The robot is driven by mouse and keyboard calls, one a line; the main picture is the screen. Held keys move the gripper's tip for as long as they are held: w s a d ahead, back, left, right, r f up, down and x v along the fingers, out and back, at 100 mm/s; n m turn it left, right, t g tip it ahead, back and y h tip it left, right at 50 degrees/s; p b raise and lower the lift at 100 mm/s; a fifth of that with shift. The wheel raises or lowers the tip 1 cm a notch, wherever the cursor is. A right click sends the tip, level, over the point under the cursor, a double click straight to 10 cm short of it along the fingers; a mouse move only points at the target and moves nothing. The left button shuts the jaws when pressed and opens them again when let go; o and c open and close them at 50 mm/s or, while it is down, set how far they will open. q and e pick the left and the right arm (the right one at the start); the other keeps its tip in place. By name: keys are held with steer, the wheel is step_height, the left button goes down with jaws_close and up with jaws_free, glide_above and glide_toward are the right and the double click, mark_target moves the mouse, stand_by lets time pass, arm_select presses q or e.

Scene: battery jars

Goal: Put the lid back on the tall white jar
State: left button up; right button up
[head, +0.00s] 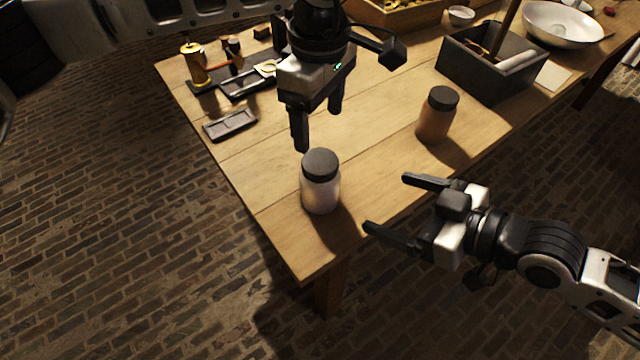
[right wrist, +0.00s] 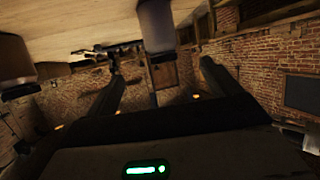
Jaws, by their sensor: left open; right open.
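The tall white jar (head: 321,192) stands upright near the table's front corner in the head view. Its dark lid (head: 320,164) sits on its top; whether it is fastened I cannot tell. My left gripper (head: 318,128) points down just above and behind the jar, open, with nothing between its fingers. My right gripper (head: 390,205) is open and empty to the right of the jar, its fingers pointing left toward it. In the right wrist view a pale jar (right wrist: 158,25) shows upside down beyond the fingers, apart from them.
A brown jar with a dark lid (head: 435,118) stands to the right on the wooden table (head: 270,215). A dark bin (head: 485,72), a white bowl (head: 562,24) and a small dark tray (head: 230,124) lie farther back. The table's front edge is close to the white jar.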

mark_target(335, 183)
arm_select(q)
steer(key=shift+s, duration=0.1)
arm_select(e)
steer(key=x, duration=1.6)
steer(key=shift+f, duration=0.15)
steer(key=shift+s, duration=0.1)
steer(key=shift+c, duration=0.3)
jaws_close()
arm_select(q)
steer(key=n, duration=0.6)
steer(key=shift+d, duration=0.1)
steer(key=n, duration=2.1)
steer(key=shift+f, duration=0.15)
